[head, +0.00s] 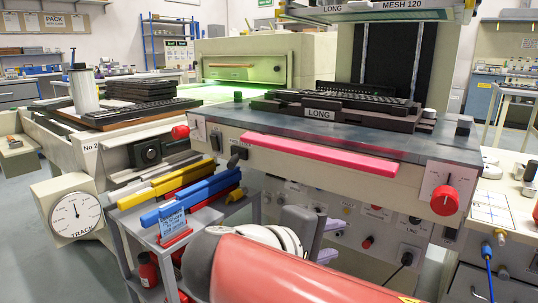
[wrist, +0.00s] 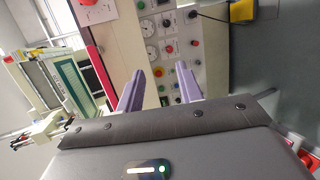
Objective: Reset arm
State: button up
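My gripper (wrist: 160,82) shows in the wrist view as two pale purple fingers held well apart, with nothing between them. The fingers point toward the printing machine's front control panel (wrist: 170,40), which lies beyond them with gauges and coloured buttons. The wrist view is turned on its side. In the head view my red-orange arm (head: 290,275) fills the bottom middle, low in front of the machine. A black keyboard (head: 350,101) sits on a dark fixture labelled LONG (head: 320,115) on the machine bed, apart from my gripper.
A pink bar (head: 320,154) runs along the machine's front edge above my arm. A red knob (head: 444,200) is to its right. A grey cart (head: 190,225) with yellow, blue and red-handled tools stands close on the left. Stacked dark keyboards (head: 140,89) lie on the left table.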

jog(key=s+d+f+m+g+y+p, duration=0.3)
jog(key=s+d+f+m+y+p, duration=0.3)
jog(key=s+m+y, duration=0.3)
jog(key=shift+s+f+y+p, duration=0.4)
jog(key=shift+f+y+p, duration=0.05)
jog(key=shift+y, duration=0.45)
dwell(0.9)
